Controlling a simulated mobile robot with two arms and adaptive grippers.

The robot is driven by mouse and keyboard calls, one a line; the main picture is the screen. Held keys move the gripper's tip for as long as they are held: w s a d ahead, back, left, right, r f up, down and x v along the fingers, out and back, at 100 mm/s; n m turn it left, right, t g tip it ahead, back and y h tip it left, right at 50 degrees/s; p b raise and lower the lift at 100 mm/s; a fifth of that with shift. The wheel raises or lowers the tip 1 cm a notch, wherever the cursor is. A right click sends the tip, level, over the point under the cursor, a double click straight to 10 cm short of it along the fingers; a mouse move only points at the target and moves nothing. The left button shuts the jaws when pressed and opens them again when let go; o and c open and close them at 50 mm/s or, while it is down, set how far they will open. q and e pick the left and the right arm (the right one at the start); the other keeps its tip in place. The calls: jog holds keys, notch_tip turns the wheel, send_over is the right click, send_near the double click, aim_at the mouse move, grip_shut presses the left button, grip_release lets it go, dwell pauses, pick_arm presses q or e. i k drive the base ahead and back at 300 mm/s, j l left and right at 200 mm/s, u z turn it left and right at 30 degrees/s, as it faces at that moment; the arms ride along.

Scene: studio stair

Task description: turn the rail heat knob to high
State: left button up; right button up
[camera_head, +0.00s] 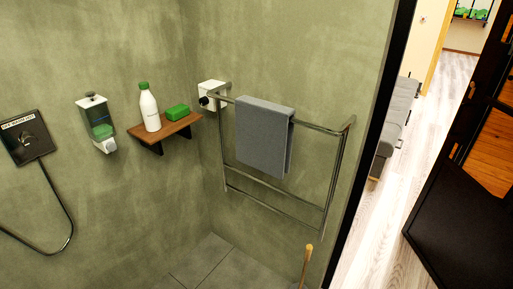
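The rail heat knob (204,101) is a small dark knob on the left side of a white control box (212,94). The box is on the green wall at the upper left end of the chrome towel rail (320,128). The knob's setting is too small to read. A grey towel (264,137) hangs over the top bar, to the right of the box. Neither of my grippers is in view.
Left of the rail, a wooden shelf (184,128) holds a white bottle (149,108) and a green block (177,112). A soap dispenser (97,122) and shower plate (26,139) are farther left. A wooden-tipped stick (307,262) stands below the rail. A doorway opens at right.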

aim_at(203, 101)
jog(key=i+u, duration=0.75)
jog(key=i+l+u, duration=0.25)
jog(key=i+u, duration=0.15)
jog(key=i, duration=0.1)
